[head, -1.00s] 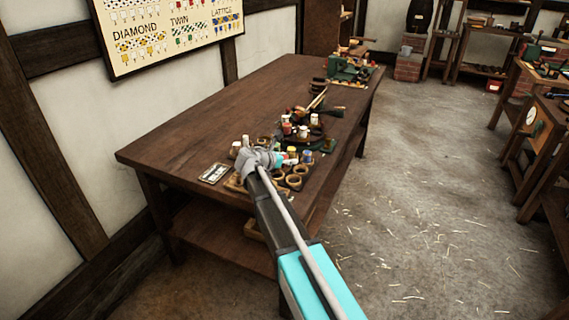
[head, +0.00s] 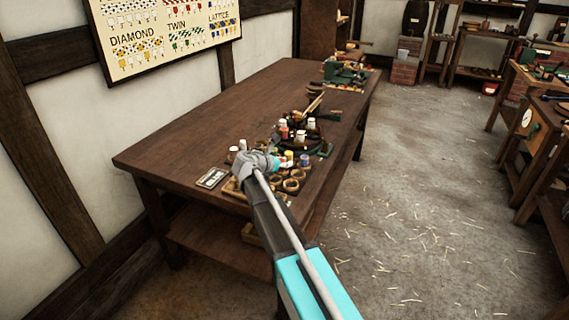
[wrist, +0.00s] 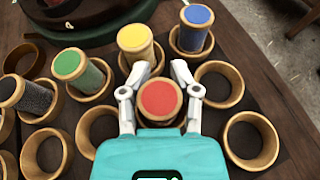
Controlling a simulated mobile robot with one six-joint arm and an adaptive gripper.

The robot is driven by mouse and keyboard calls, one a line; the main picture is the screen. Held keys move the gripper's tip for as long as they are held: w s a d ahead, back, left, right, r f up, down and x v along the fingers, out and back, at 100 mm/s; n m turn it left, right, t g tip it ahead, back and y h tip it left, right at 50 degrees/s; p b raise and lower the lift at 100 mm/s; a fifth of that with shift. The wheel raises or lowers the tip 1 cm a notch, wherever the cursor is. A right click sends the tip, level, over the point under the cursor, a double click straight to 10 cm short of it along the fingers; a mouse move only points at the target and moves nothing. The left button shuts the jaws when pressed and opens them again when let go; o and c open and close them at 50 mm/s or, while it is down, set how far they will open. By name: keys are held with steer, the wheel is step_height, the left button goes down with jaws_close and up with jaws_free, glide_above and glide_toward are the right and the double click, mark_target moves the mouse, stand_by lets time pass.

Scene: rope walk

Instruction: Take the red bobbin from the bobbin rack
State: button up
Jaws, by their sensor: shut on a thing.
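The red bobbin (wrist: 160,98) stands between the two fingers of my gripper (wrist: 159,92) in the wrist view, and the fingers are shut on it. I cannot tell whether its base is clear of its ring. The bobbin rack (wrist: 208,118) has wooden rings around the bobbins. A yellow bobbin (wrist: 136,38) and a blue bobbin (wrist: 196,16) stand behind the red one. A green bobbin (wrist: 70,64) and a dark bobbin (wrist: 15,88) stand to the left.
Empty rings (wrist: 250,140) lie right of my gripper. The rack is on a long brown table (head: 190,145). A small card (head: 211,178) lies left of it. A round green-edged stand with bobbins (head: 318,150) is just behind. The table's left part is bare.

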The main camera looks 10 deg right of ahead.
step_height(320, 180, up, 2)
steer(key=shift+r+p, duration=0.1)
steer(key=shift+p, duration=0.8)
steer(key=s+d+r+p, duration=0.1)
steer(key=r+p, duration=0.1)
steer(key=s+d+r+p, duration=0.1)
steer(key=r+p, duration=0.1)
steer(key=s+d+r+p, duration=0.1)
steer(key=r+p, duration=0.1)
steer(key=shift+s+d+r+p, duration=0.1)
steer(key=shift+s+r+p, duration=0.2)
steer(key=shift+r+p, duration=0.05)
steer(key=s+d+r+p, duration=0.1)
steer(key=s+d, duration=0.1)
steer(key=s+d+r+p, duration=0.1)
steer(key=s+d, duration=0.1)
steer(key=s+d+r+p, duration=0.1)
steer(key=s+d, duration=0.1)
steer(key=shift+s+d+r+p, duration=0.25)
steer(key=shift+s+r+p, duration=0.05)
steer(key=shift+r+p, duration=0.1)
steer(key=shift+a, duration=0.1)
